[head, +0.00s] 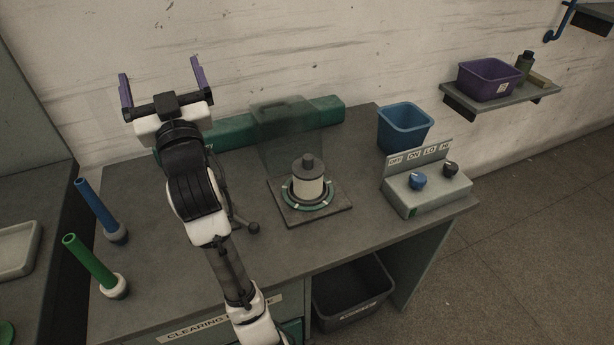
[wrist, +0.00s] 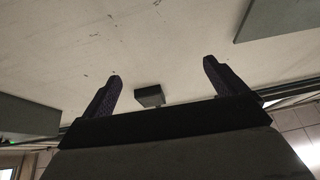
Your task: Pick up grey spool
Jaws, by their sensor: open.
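My gripper (head: 160,68) is raised at the upper left, in front of the wall and above the table. Its two purple fingers are spread wide with nothing between them. In the wrist view my gripper (wrist: 161,70) is also open and empty. A pale grey spool-like cylinder with a dark grey top (head: 308,188) stands upright on the winder's round green-rimmed seat, to the right of and below my gripper. I cannot tell for certain that it is the grey spool. A see-through cover (head: 285,135) stands behind it. The wrist view does not show the cylinder.
A blue tube (head: 95,208) and a green tube (head: 90,262) stand on the table's left. A blue bin (head: 404,128) and a control box with knobs (head: 428,195) are on the right. A wall shelf (head: 500,106) holds a purple bin (head: 488,78). The table front is fairly clear.

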